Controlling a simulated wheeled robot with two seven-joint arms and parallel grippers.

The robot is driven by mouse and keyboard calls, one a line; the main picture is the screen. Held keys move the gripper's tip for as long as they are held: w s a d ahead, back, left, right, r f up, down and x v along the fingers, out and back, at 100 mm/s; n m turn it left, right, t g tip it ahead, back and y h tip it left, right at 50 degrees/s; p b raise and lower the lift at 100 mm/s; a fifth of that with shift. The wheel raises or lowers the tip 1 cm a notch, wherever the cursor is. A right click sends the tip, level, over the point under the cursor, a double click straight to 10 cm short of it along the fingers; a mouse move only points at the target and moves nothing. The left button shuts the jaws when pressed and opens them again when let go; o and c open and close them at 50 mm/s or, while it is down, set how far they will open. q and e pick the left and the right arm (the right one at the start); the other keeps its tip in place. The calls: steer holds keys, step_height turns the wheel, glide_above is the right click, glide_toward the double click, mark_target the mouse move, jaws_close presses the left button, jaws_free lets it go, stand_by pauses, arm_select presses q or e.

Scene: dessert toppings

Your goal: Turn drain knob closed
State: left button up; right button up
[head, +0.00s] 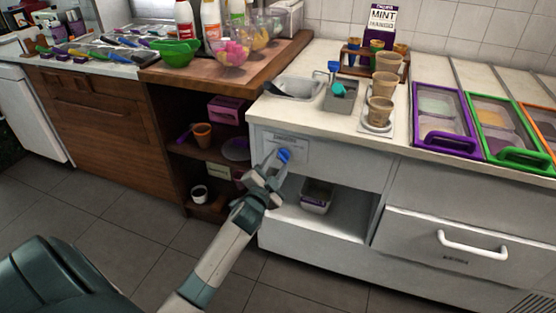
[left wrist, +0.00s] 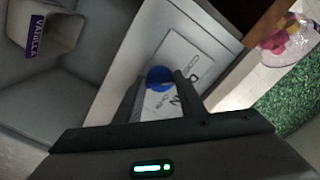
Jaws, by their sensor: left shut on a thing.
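The drain knob (head: 284,155) is a small blue round knob on the white front panel of the counter, below the sink basin (head: 294,88). My left gripper (head: 279,160) is at the knob, its fingers shut on it from both sides. In the left wrist view the blue knob (left wrist: 159,76) shows between the tips of the two dark fingers, in front of a white label with printing. The label is partly hidden by the fingers, so the knob's marking cannot be read. My right gripper is not in view.
An open shelf below the panel holds a container (head: 316,196). Stacked cups (head: 380,112) stand on the counter above. A wooden counter (head: 230,80) with bowls and bottles is at the left. The tiled floor in front is clear.

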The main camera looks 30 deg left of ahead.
arm_select(q)
steer(key=shift+n, duration=0.4)
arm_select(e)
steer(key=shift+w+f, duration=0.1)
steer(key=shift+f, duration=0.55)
arm_select(q)
steer(key=o, duration=1)
steer(key=shift+o, duration=0.2)
steer(key=v, duration=1.7)
steer(key=shift+s, duration=0.25)
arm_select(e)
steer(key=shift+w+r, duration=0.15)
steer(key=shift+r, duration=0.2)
arm_select(q)
steer(key=shift+a+f, duration=0.1)
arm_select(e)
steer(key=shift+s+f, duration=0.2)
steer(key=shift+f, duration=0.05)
